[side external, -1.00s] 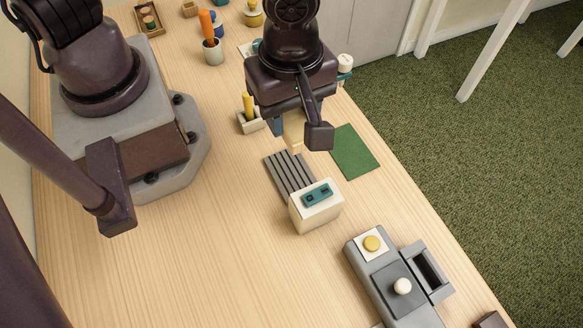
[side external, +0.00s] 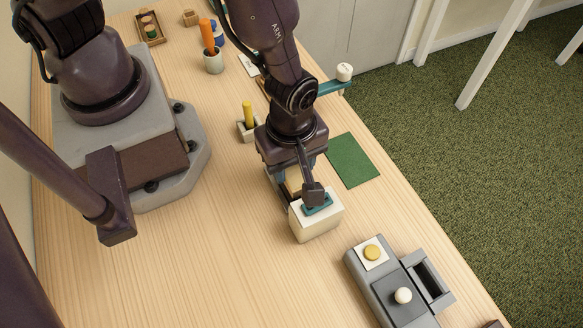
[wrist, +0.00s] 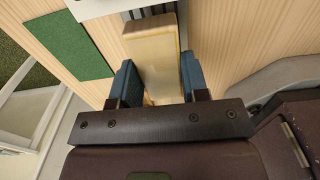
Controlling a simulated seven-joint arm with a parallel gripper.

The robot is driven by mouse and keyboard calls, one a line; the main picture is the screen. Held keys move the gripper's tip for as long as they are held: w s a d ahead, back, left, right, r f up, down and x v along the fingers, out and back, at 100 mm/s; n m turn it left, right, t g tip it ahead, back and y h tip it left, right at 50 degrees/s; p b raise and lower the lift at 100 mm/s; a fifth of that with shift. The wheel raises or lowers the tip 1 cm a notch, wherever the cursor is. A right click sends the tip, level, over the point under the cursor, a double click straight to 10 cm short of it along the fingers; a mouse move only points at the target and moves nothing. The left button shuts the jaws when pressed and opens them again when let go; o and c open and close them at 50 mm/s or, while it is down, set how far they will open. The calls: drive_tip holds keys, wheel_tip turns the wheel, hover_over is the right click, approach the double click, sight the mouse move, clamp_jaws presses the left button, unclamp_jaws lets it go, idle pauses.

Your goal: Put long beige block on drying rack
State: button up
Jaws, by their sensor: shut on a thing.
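The long beige block (wrist: 155,65) is between the blue fingers of my gripper (wrist: 160,76) in the wrist view, and the gripper is shut on it. In the side view my gripper (side external: 290,184) is low over the grey slatted drying rack, and a pale bit of the block (side external: 293,181) shows under the gripper body. The rack (wrist: 150,11) shows as grey slats just past the block's far end in the wrist view. In the side view the arm hides most of it. Whether the block touches the rack cannot be told.
A white box with a teal top (side external: 316,222) stands right beside the rack, close to my gripper. A green mat (side external: 352,160) lies to the right. A grey unit with knobs (side external: 385,285) is at the lower right. The wooden table is clear at lower left.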

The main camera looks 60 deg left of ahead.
sight(292, 173)
drive_tip(key=shift+f, duration=1.4)
drive_tip(key=o, duration=0.9)
drive_tip(key=shift+f, duration=0.15)
wheel_tip(292, 173, up, 11)
drive_tip(key=shift+r, duration=0.75)
